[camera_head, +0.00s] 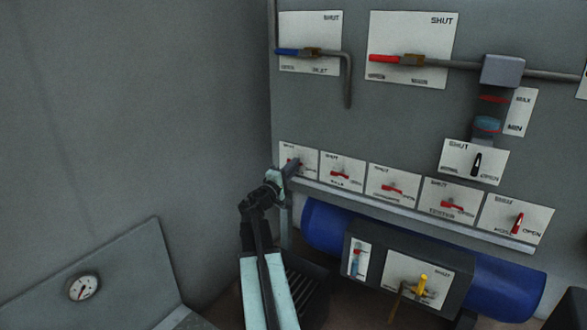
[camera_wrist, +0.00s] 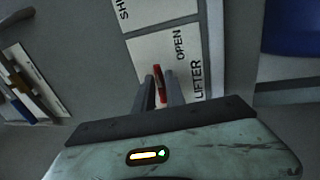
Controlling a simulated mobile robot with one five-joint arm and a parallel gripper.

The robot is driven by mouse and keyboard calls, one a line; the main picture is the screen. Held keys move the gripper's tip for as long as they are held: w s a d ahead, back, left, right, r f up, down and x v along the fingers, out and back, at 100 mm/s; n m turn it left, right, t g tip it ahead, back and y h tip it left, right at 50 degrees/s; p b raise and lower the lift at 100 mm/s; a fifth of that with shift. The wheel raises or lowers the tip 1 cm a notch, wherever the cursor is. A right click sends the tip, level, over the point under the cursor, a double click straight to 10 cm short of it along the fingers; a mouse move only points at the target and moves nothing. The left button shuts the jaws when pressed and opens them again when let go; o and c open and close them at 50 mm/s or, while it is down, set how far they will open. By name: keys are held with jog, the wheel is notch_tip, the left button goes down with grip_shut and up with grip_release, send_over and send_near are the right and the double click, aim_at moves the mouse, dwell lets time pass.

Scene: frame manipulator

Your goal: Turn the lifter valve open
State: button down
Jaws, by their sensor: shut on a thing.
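The lifter valve's red handle (camera_wrist: 158,82) shows in the wrist view between my two fingers, on a white plate (camera_wrist: 150,50) marked LIFTER and OPEN. The handle runs roughly along the picture's height, between the fingers and slightly tilted. My gripper (camera_wrist: 161,90) is shut on it. In the head view my gripper (camera_head: 292,168) reaches the leftmost small plate (camera_head: 285,149) of the lower row and hides much of its valve.
To the right, several plates carry similar red handles, such as the one beside it (camera_head: 340,174). A rail (camera_head: 400,215) runs below the row, with a blue tank (camera_head: 325,228) under it. A grey wall (camera_head: 130,120) stands left.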

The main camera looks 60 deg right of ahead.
jog(key=shift+s, duration=0.1)
jog(key=c, duration=1.4)
grip_release()
